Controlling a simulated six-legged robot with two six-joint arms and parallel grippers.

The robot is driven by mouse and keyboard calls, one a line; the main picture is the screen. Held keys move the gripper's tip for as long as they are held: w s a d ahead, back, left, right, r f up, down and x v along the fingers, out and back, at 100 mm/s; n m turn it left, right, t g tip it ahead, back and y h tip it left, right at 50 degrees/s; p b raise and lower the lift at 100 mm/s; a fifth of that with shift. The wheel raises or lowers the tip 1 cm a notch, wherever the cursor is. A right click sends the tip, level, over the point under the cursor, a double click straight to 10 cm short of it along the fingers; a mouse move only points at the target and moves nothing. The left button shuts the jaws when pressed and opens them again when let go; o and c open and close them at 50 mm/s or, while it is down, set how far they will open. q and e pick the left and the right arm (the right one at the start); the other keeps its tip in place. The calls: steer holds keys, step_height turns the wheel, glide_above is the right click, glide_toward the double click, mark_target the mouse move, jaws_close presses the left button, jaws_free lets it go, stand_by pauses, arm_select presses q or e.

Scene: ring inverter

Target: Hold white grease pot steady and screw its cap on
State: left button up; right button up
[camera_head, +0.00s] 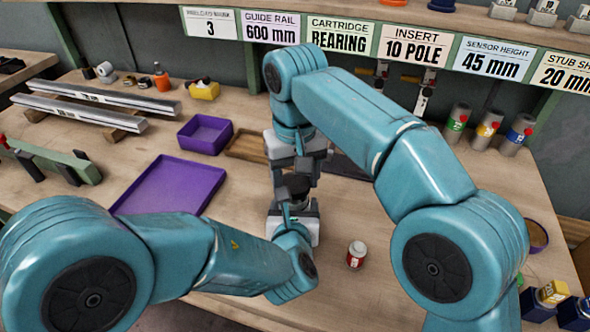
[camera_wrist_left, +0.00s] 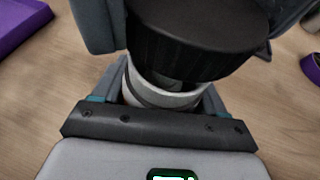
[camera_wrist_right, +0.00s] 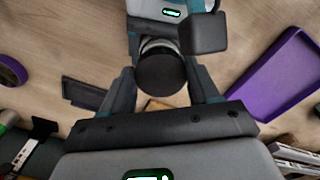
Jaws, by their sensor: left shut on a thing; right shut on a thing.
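The white grease pot (camera_wrist_left: 160,97) is between the fingers of my left gripper (camera_wrist_left: 165,102), which is shut on it. Its open, threaded-looking neck shows just under the cap. The wide black cap (camera_wrist_left: 195,35) is over the pot and looks slightly tilted, partly off the mouth; whether the threads touch cannot be told. My right gripper (camera_wrist_right: 161,80) is shut on the cap, coming from above. The cap's dark round top (camera_wrist_right: 160,73) shows between its fingers. In the head view both grippers meet at the middle of the bench, and the pot is mostly hidden.
A small white-and-red jar (camera_head: 356,254) stands just right of the grippers. A purple tray (camera_head: 168,187) and purple bin (camera_head: 205,134) lie to the left. Metal rails (camera_head: 95,105) lie farther left. Several coloured-label canisters (camera_head: 486,129) stand at back right.

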stand_by(0.5)
steer(key=shift+f, duration=0.85)
steer(key=shift+f, duration=0.55)
arm_select(q)
jaws_close()
arm_select(e)
steer(key=m, duration=0.6)
steer(key=shift+a+m, duration=0.15)
steer(key=shift+m, duration=0.15)
steer(key=o, duration=1.1)
